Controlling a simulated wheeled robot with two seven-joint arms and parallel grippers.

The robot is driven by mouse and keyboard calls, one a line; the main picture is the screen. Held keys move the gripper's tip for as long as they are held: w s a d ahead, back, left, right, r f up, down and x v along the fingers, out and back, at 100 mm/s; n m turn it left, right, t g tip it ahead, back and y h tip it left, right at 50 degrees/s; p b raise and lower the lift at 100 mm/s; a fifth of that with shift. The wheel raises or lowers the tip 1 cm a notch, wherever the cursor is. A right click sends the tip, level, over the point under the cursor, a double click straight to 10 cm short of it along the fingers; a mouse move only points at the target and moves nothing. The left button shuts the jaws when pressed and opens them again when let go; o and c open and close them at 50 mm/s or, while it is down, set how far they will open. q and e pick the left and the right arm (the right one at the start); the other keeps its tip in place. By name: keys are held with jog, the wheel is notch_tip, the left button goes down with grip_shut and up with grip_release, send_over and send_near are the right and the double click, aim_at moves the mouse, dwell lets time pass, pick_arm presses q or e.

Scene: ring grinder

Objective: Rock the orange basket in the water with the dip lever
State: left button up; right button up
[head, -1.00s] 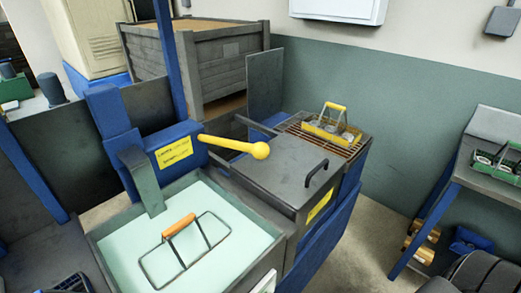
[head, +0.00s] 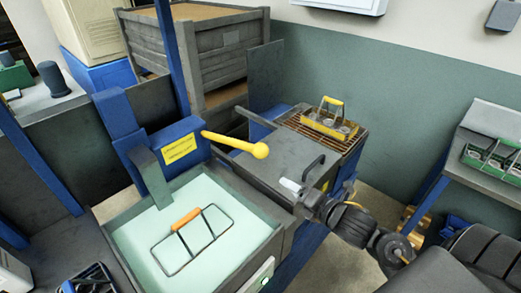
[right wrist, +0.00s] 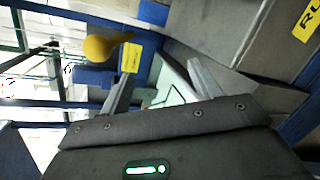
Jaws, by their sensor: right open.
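The orange basket shows in the head view as an orange handle (head: 186,217) and a dark wire frame in the pale green water (head: 140,238) of the tank; its lower part is hidden under the water. The yellow dip lever (head: 228,142) sticks out to the right from the blue post above the tank and ends in a ball. My right gripper (head: 291,187) is open and empty, right of the lever ball and apart from it. In the right wrist view its two fingers (right wrist: 165,88) are spread, with the yellow ball (right wrist: 103,48) beyond them. My left gripper is not in view.
A dark lid (head: 255,160) with a black handle lies beside the tank. A yellow-handled basket (head: 330,122) stands on a grate behind it. A green crate (head: 495,160) sits on the right-hand bench. A large grey bin (head: 200,50) stands at the back.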

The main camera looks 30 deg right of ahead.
aim_at(267, 154)
jog(key=shift+w+r+n+t+y, duration=0.85)
jog(key=shift+r+n+y, duration=1.55)
jog(key=shift+r+n, duration=2.5)
jog(key=shift+n, duration=0.9)
jog(key=p+x, duration=0.1)
jog(key=x, duration=0.2)
jog(key=f+p+x, duration=0.1)
jog(key=x, duration=0.2)
jog(key=f+p+x, duration=0.1)
jog(key=p+x, duration=0.1)
jog(key=x, duration=0.2)
jog(key=shift+s+a, duration=0.1)
jog(key=shift+a, duration=0.05)
jog(key=shift+w+a+f, duration=0.1)
jog(key=shift+w+a, duration=0.1)
jog(key=shift+w, duration=0.2)
